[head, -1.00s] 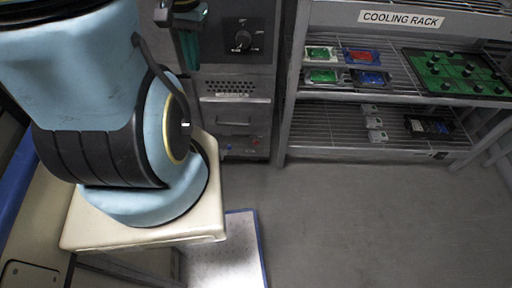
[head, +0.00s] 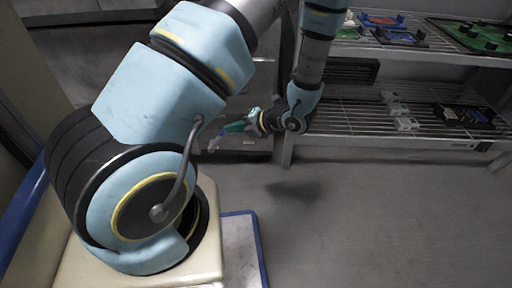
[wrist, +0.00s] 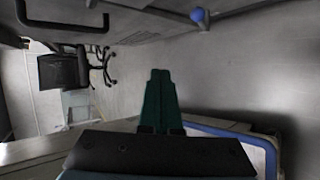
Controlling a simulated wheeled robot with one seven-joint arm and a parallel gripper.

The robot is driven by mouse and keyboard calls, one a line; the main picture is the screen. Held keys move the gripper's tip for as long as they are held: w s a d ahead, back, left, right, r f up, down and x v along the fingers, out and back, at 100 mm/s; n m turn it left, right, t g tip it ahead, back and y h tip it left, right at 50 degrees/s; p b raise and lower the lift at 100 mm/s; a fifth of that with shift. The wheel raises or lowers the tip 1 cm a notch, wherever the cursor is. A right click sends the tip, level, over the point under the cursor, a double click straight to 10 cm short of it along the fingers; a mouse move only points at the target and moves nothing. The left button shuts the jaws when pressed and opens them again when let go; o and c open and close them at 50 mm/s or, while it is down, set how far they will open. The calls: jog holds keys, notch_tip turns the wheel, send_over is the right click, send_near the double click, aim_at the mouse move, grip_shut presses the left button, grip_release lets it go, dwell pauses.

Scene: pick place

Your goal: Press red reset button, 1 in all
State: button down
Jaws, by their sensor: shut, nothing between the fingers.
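The red reset button is not visible in either current view. In the head view my gripper (head: 228,129) is low in front of the grey machine, its green fingers pointing left. My arm hides much of the machine's front. In the wrist view my gripper (wrist: 160,78) has its two green fingers together, with nothing between them. A blue round button (wrist: 198,15) shows on the machine panel (wrist: 150,28) at the top of the wrist view, apart from the fingertips.
A cooling rack (head: 350,147) with circuit boards on its shelves stands right of my gripper. A handle (wrist: 62,24) sticks out of the panel in the wrist view, with a black office chair (wrist: 65,72) beyond. The grey floor (head: 370,220) before the rack is clear.

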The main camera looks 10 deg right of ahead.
jog(key=d+f+m+t+h+b, duration=0.1)
jog(key=d+f+m+t+b, duration=0.1)
jog(key=d+f+m+b, duration=0.1)
jog(key=w+d+f+m+t+h+b, duration=0.1)
jog(key=d+f+m+t+b, duration=0.1)
jog(key=d+f+m, duration=0.2)
notch_tip(320, 180, down, 7)
jog(key=m, duration=0.3)
jog(key=shift+d+r+h+b, duration=0.2)
jog(key=shift+d+h+b, duration=0.2)
jog(key=shift+w, duration=0.1)
jog(key=w+d+b, duration=0.1)
jog(key=w+b, duration=0.1)
jog(key=w, duration=0.6)
jog(key=shift+w+d, duration=0.25)
jog(key=shift+d, duration=0.05)
jog(key=shift+w, duration=0.1)
dwell(0.8)
jog(key=shift+w+d, duration=0.1)
jog(key=shift+w, duration=0.2)
